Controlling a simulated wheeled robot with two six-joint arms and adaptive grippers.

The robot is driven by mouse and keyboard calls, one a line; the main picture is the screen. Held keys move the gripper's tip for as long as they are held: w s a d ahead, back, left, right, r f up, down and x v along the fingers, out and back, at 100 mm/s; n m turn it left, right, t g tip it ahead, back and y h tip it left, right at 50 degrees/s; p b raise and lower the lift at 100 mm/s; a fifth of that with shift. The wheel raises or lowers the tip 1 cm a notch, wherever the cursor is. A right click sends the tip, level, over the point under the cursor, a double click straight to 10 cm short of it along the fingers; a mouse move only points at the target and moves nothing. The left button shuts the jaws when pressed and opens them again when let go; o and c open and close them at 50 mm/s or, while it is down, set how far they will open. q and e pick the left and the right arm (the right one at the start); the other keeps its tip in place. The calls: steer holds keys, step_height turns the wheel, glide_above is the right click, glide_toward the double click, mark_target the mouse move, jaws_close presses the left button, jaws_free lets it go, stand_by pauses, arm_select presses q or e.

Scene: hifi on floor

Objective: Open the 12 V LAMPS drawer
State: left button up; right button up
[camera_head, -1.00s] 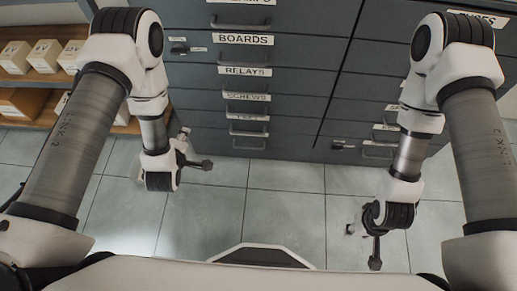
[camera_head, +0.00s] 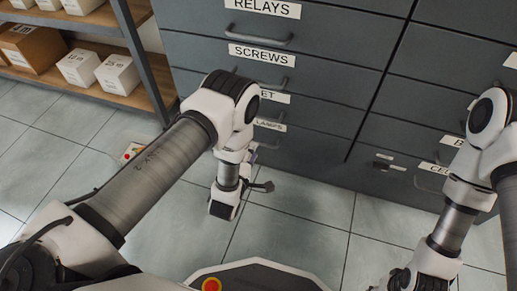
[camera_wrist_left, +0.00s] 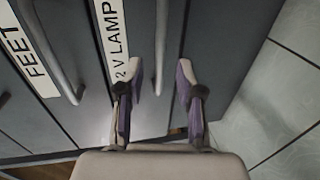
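The 12 V LAMPS drawer is the lowest labelled drawer in the left column of the grey cabinet; its label (camera_head: 270,125) is partly hidden by my left arm in the head view. In the left wrist view the label (camera_wrist_left: 112,38) is large, with a bar handle (camera_wrist_left: 161,35) beside it. The drawer looks shut. My left gripper (camera_wrist_left: 160,80) is open, its purple-backed fingers on either side of the handle's line. Contact cannot be told. In the head view the left gripper (camera_head: 250,156) is mostly hidden beside the wrist, close to the drawer front. My right gripper is below the picture's edge.
The FEET drawer handle (camera_wrist_left: 52,45) runs close beside the left gripper. Above are the SCREWS (camera_head: 262,54) and RELAYS (camera_head: 262,8) drawers. A shelf (camera_head: 70,85) with boxes stands at the left. A red-buttoned box (camera_head: 132,152) lies on the floor. Tiled floor in front is clear.

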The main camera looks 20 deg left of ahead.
arm_select(q)
steer(key=b+x, duration=0.2)
steer(key=x, duration=0.4)
steer(key=shift+b, duration=0.3)
steer(key=shift+s, duration=0.1)
jaws_close()
steer(key=shift+a, duration=0.1)
